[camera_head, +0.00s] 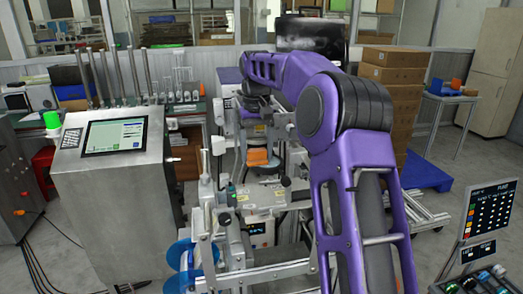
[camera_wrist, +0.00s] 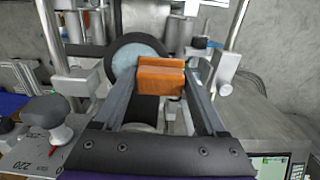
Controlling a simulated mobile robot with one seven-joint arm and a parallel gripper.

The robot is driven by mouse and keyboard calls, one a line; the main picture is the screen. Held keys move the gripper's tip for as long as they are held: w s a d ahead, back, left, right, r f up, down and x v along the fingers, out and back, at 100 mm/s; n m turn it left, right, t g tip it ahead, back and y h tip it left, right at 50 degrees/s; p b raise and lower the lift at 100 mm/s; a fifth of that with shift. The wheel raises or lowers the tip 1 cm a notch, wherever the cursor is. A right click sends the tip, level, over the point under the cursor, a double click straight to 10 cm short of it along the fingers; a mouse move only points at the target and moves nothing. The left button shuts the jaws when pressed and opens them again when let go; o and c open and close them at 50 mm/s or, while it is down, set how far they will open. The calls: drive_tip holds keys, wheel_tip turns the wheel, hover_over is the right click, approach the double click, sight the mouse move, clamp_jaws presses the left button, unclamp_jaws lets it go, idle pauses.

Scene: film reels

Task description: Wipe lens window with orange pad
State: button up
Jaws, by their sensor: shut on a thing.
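My gripper (camera_wrist: 161,82) is shut on the orange pad (camera_wrist: 161,76), a small block held between the two long grey fingers. In the head view the orange pad (camera_head: 258,156) shows below my wrist, in the middle of the machine. A round, pale blue window with a thick dark ring, which looks like the lens window (camera_wrist: 134,57), is just beyond the pad in the wrist view. The pad overlaps its lower right part in that view. I cannot tell whether the pad touches it. The window is not clearly visible in the head view.
A steel cabinet with a screen (camera_head: 115,136) stands at the left. Metal posts and brackets of the machine (camera_wrist: 232,62) stand close on both sides of my fingers. Blue reels (camera_head: 180,254) are at the lower front. Stacked cardboard boxes (camera_head: 392,75) stand behind at the right.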

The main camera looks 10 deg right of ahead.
drive_tip(key=shift+f, duration=0.1)
drive_tip(key=shift+r, duration=3.05)
drive_tip(key=shift+r, duration=1.5)
drive_tip(key=shift+f, duration=0.1)
drive_tip(key=shift+s+f+b, duration=0.1)
drive_tip(key=shift+f+b, duration=2.15)
drive_tip(key=shift+f, duration=1.05)
drive_tip(key=shift+f+b, duration=0.6)
drive_tip(key=shift+f, duration=0.45)
drive_tip(key=shift+d+r, duration=0.1)
